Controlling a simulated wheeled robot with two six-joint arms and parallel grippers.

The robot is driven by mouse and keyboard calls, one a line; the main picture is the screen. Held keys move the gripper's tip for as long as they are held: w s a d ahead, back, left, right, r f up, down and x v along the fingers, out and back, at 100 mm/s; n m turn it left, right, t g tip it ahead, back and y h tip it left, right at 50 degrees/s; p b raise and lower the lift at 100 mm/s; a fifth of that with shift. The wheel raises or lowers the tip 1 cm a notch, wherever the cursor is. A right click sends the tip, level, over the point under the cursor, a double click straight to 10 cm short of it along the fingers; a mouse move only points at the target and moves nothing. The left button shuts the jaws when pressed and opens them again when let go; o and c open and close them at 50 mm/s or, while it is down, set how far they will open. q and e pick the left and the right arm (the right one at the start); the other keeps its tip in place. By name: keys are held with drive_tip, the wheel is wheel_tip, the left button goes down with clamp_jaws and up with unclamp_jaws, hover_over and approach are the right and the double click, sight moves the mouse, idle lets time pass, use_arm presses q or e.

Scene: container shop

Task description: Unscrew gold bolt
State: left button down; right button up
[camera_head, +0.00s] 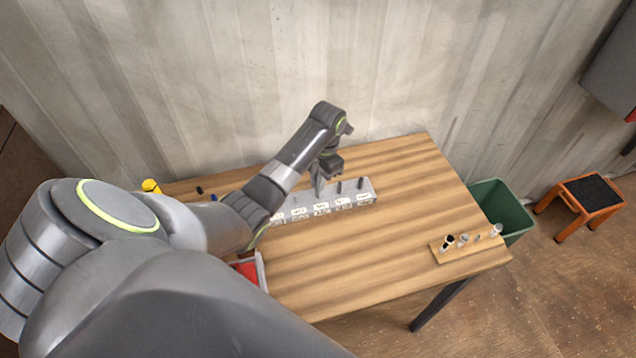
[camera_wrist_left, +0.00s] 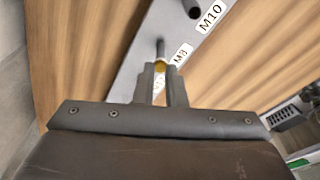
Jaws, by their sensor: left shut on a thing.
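A grey block (camera_head: 349,190) with upright dark posts and white size labels stands on the wooden table. In the left wrist view, the block (camera_wrist_left: 137,58) shows labels M10 and M8. A gold piece (camera_wrist_left: 160,66) sits around a grey threaded post (camera_wrist_left: 161,47) beside the M8 label. My left gripper (camera_head: 321,188) reaches down over the block. In the left wrist view, its fingers (camera_wrist_left: 161,76) are close together and shut on the gold piece, hiding its near side. My right gripper is not in view.
A wooden stand (camera_head: 468,244) with small cylinders is at the table's right end. A red bin (camera_head: 250,268) is partly hidden by my arm. A yellow item (camera_head: 151,186) is at far left. A green bin (camera_head: 500,205) and stool (camera_head: 592,197) stand beyond the table.

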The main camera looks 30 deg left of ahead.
use_arm(q)
drive_tip(key=shift+r+n, duration=0.1)
drive_tip(key=shift+n, duration=0.5)
drive_tip(key=c, duration=1.4)
unclamp_jaws()
drive_tip(key=shift+c, duration=1.2)
